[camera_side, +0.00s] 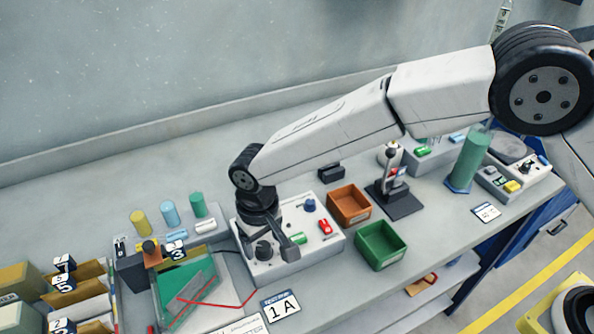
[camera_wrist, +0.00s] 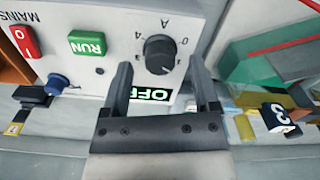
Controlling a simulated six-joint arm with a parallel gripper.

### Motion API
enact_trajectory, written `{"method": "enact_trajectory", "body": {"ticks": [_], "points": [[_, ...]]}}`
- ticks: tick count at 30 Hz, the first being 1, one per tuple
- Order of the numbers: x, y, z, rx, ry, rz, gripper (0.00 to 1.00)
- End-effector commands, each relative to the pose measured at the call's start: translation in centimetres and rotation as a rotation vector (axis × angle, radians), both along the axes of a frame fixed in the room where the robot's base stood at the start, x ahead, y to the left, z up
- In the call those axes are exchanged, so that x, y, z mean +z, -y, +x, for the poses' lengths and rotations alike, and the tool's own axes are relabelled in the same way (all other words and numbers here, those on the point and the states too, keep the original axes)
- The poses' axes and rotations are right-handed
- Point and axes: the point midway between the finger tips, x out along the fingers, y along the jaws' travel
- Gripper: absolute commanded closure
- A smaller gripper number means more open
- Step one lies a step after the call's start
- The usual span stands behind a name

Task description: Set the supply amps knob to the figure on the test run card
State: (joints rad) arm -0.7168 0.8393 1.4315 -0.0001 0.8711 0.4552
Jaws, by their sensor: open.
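The black amps knob (camera_wrist: 160,55) is on the front of a light grey supply box (camera_side: 318,247). Its scale shows 0, 4 and A in the wrist view; I cannot tell where its pointer stands. A small display (camera_wrist: 150,95) beside the knob reads OFF, partly hidden by my gripper. My gripper (camera_wrist: 162,70) is open, its fingers spread either side of the knob and apart from it in the wrist view. In the side view my gripper (camera_side: 270,240) is over the left of the box. A white card (camera_side: 281,306) in front of the box reads 1 A.
The box also has a green RUN button (camera_wrist: 87,43), a red MAINS switch (camera_wrist: 24,41) and a blue knob (camera_wrist: 58,82). Orange (camera_side: 349,205) and green (camera_side: 381,246) trays stand to its right. A rack with green plates (camera_side: 185,290) and red wire is close on the left.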

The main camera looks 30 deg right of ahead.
Motion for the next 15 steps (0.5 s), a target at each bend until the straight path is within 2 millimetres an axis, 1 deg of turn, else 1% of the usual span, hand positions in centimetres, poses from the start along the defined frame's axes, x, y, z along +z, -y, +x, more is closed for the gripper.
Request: {"method": "enact_trajectory", "body": {"ticks": [1, 9, 15], "points": [[0.7, 0.0, 0.0, 0.0, 0.002, 0.003, 0.22], [4.2, 0.0, 0.1, 0.0, 0.003, 0.003, 0.22], [6.0, 0.0, 0.0, 0.0, 0.003, 0.002, 0.22]]}}
